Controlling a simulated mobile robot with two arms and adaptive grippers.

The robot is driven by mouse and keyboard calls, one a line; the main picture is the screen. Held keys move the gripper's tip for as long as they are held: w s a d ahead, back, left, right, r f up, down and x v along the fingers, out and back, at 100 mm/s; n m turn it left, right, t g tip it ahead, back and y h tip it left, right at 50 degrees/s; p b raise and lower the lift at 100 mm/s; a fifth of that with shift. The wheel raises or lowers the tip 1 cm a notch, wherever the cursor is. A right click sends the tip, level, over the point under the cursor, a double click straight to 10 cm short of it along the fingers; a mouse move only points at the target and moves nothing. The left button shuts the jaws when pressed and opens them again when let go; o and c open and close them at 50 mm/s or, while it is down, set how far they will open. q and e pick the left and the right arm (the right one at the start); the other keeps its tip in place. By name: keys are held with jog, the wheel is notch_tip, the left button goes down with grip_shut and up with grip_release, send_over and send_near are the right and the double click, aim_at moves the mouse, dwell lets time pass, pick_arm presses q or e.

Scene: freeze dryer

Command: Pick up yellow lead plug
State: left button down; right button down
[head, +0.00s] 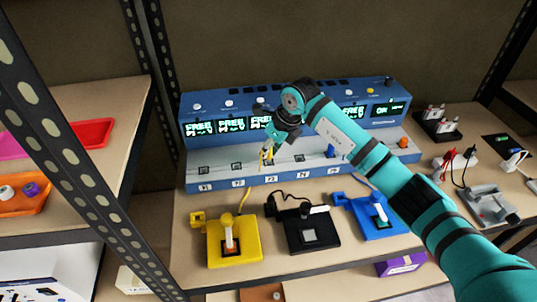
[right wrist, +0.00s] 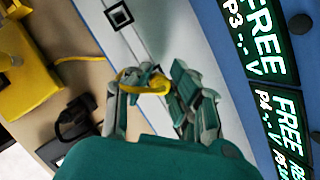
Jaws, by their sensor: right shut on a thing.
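The yellow lead plug (head: 264,158) is between the fingers of my right gripper (head: 268,149), in front of the blue bench unit's display panel. In the right wrist view, the yellow plug (right wrist: 147,82) lies across between the two fingers of the right gripper (right wrist: 152,92), which is shut on it. A yellow cable (head: 244,201) runs from near the plug down to the yellow block (head: 246,243) on the shelf. I cannot tell whether the plug touches the unit's pale ledge. My left gripper is not in view.
The blue unit (head: 222,100) has several lit displays and a pale ledge with marked squares. A black block (head: 325,238) and a blue block (head: 395,229) stand right of the yellow one. Perforated rack posts (head: 75,165) rise at left. Black sockets (head: 436,126) sit at right.

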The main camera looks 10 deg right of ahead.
jog(key=shift+r, duration=0.85)
jog(key=s+a+r+b, duration=0.1)
jog(key=s+a+b, duration=0.1)
jog(key=s, duration=1.4)
jog(key=shift+a+b, duration=0.3)
jog(key=shift+r, duration=0.15)
jog(key=shift+r, duration=0.1)
jog(key=w+a+b, duration=0.1)
jog(key=a+b, duration=0.1)
jog(key=a, duration=0.7)
jog(key=shift+w, duration=0.2)
